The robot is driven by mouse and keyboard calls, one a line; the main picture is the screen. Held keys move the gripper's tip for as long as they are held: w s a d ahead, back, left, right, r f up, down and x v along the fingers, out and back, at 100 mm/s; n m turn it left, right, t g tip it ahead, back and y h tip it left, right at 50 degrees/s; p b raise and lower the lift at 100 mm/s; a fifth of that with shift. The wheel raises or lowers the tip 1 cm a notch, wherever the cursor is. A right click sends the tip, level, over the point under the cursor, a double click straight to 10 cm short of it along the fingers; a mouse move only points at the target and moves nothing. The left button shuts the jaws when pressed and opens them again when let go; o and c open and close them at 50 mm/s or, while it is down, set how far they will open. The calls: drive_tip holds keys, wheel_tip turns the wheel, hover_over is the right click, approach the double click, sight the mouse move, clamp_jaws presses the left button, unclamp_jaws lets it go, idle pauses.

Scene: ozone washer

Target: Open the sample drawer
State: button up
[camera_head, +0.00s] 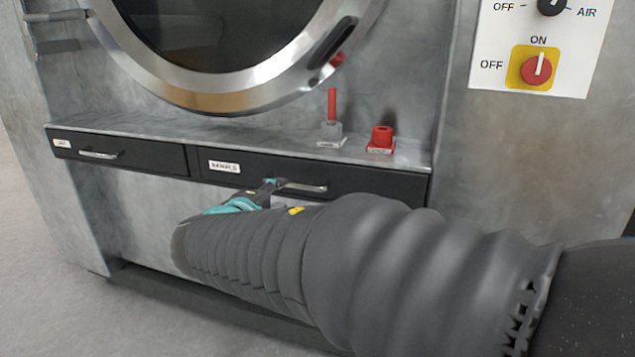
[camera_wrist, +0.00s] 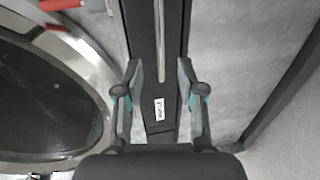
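The sample drawer (camera_head: 360,181) is a black front with a white label, below the round door of the washer, and looks closed. Its silver handle (camera_head: 305,187) is a horizontal bar right of the label. In the wrist view the drawer (camera_wrist: 142,25) runs upright, with the handle (camera_wrist: 161,45) near its middle and the label near the gripper. My gripper (camera_wrist: 159,68) is open, its two fingertips on either side of the drawer front, lined up with the handle's near end. In the head view my gripper (camera_head: 272,185) is at the handle's left end; contact cannot be told.
Another black drawer (camera_head: 120,152) with its own handle is at the left. A ledge (camera_head: 240,138) above carries a red stick in a clear holder (camera_head: 331,130) and a red cylinder (camera_head: 381,138). The round door (camera_head: 215,98) is above. A switch panel (camera_head: 500,50) is at upper right.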

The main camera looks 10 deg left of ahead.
sight(293, 186)
drive_tip(key=p+x, duration=0.1)
drive_tip(key=x, duration=0.8)
clamp_jaws()
